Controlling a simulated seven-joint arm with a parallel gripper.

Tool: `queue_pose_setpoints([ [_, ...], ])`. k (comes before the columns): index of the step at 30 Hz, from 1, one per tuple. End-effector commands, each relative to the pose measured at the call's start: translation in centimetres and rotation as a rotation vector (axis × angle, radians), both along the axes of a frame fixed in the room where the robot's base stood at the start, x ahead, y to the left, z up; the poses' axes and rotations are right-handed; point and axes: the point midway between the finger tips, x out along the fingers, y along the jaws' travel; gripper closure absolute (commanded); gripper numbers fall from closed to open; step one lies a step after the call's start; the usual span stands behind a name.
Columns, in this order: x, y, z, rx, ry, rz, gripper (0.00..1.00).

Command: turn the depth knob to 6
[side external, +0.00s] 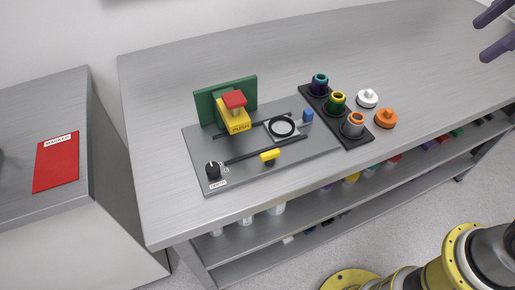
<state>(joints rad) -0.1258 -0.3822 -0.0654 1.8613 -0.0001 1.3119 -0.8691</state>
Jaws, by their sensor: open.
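The depth knob (212,169) is a small black knob at the front left corner of a grey instrument plate (200,145). A white label reading DEPTH (218,184) lies just in front of it. Small scale marks show at the knob's right, but the numbers and the exact setting are too small to read. My gripper (481,40) shows only in part at the top right edge, its two dark fingers apart with nothing between them. It is far from the knob and not touching anything visible.
The plate bears a green upright panel (203,107), a yellow PUSH block (236,117) with red top, a black ring (282,127), and a yellow slider handle (270,155). A black rack (357,142) holds three cylinders; white (367,98) and orange (386,118) caps lie beside it.

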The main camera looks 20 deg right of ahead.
Motion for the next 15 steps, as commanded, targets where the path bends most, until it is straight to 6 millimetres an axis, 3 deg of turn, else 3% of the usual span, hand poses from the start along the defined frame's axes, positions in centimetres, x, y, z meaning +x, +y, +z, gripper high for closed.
queue_pose_setpoints([
  [1, 1.8, 1.1, 1.1, -0.025, 0.013, 0.086, 0.33],
  [6, 6.9, 5.1, 3.6, -0.105, 0.047, 0.363, 0.33],
  [11, 11.2, 9.9, 4.2, -0.166, 0.078, 0.602, 0.33],
  [15, 14.4, 15.0, 3.3, -0.21, 0.106, 0.793, 0.33],
])
